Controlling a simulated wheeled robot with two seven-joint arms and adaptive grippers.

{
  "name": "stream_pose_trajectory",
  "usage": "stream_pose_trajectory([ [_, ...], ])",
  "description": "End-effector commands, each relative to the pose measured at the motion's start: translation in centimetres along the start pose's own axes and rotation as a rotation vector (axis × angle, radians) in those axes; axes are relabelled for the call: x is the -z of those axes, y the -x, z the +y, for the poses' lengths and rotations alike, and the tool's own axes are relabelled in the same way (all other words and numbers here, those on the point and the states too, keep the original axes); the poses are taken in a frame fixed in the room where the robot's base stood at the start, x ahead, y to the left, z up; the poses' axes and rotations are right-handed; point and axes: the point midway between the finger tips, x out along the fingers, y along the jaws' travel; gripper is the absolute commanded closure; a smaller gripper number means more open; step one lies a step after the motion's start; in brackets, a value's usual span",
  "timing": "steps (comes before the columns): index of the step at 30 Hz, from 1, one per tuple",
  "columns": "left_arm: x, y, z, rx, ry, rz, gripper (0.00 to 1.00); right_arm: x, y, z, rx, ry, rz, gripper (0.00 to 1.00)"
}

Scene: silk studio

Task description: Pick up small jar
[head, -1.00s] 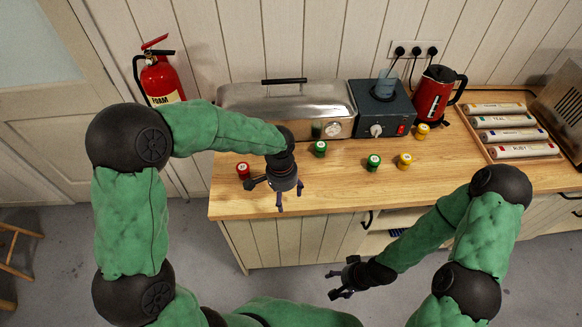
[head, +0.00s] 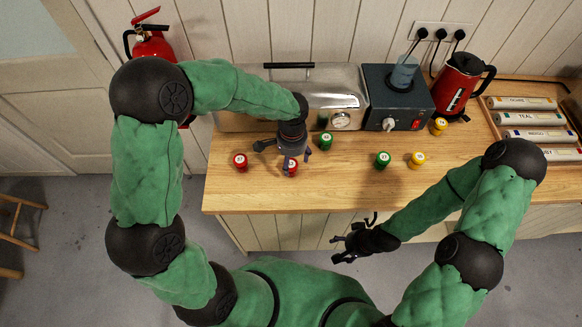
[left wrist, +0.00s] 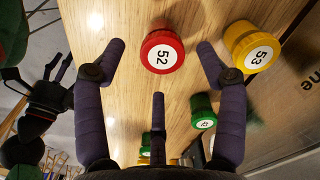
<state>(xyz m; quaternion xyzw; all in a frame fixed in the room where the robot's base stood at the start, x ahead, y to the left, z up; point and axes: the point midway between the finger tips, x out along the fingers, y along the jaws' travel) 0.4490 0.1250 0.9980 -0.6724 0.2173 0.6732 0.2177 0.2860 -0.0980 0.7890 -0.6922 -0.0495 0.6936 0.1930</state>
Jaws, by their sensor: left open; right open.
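Several small jars with numbered lids stand on the wooden counter. A red jar (head: 291,168) shows at the fingertips of my left gripper (head: 296,160) in the head view. In the left wrist view a red jar numbered 52 (left wrist: 162,52) appears between the spread fingers of my left gripper (left wrist: 160,72), with no visible grip on it. A yellow jar numbered 53 (left wrist: 252,46) stands close beside it, by the right finger. A green jar (left wrist: 203,111) is lower right. My right gripper (head: 350,242) is open and empty in front of the counter.
Another red jar (head: 240,162) stands left of my left gripper. Green jars (head: 383,160) and yellow jars (head: 417,161) stand to the right. Behind are a steel box (head: 335,88), a dark heater unit (head: 398,98), a red kettle (head: 458,86) and labelled tubes (head: 522,103).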

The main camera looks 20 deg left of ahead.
Motion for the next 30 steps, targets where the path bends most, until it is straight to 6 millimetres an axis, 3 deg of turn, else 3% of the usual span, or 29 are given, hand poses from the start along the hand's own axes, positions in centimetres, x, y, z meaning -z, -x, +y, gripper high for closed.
stream_pose_trajectory([
  [8,-0.1,-1.7,-0.1,-0.001,0.002,-0.001,0.28,0.1,-0.3,0.1,0.000,0.000,0.001,0.33],
  [16,-0.1,-5.3,-0.3,-0.001,0.001,-0.001,0.28,0.1,-1.0,0.3,0.000,0.000,0.001,0.33],
  [24,-0.1,-5.6,-0.3,0.000,0.001,0.002,0.28,0.1,-1.0,0.3,0.000,0.000,0.001,0.33],
  [30,-0.1,-5.6,-0.3,0.000,0.001,0.002,0.85,0.1,-1.0,0.3,0.000,0.000,0.001,0.33],
])
